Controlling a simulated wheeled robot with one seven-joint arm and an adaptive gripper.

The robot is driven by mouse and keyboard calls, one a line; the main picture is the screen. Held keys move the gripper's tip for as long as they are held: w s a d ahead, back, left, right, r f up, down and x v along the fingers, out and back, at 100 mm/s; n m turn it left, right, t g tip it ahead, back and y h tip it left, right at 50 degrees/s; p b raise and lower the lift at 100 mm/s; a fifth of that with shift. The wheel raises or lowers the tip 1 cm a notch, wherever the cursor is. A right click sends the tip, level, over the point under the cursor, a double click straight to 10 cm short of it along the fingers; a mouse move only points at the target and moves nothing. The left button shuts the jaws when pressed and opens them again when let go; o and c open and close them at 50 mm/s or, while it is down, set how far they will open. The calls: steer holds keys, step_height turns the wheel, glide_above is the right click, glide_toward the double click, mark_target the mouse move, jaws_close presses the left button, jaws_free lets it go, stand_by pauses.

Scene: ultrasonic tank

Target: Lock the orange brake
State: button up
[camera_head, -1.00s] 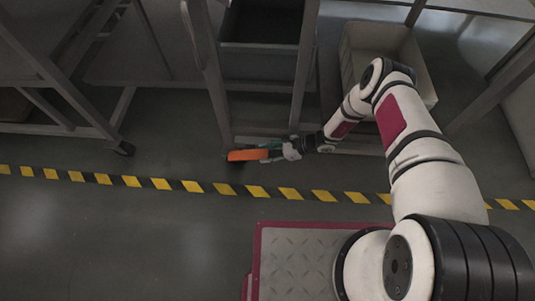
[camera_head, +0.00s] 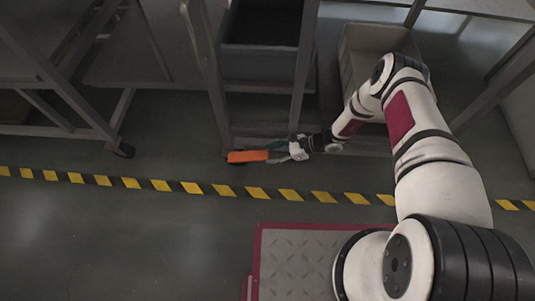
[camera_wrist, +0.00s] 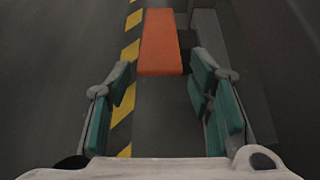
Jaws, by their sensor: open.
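The orange brake (camera_head: 247,156) is a flat pedal low at the foot of the grey cart, just above the floor. In the wrist view the brake (camera_wrist: 160,42) stands ahead of the fingertips, near the middle top. My gripper (camera_head: 281,149) is low beside the cart, to the right of the pedal. In the wrist view my gripper (camera_wrist: 160,90) is open, with its green pads on either side and nothing between them. The pedal lies just beyond the pads. The wheel under the pedal is mostly hidden.
The cart's frame (camera_head: 216,85) holds a dark bin (camera_head: 262,62) and a pale bin (camera_head: 352,62) behind my arm. Another grey rack (camera_head: 75,100) stands at left. Yellow and black floor tape (camera_head: 190,187) runs in front, with clear floor around it.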

steer(key=v, duration=0.9)
stand_by(0.3)
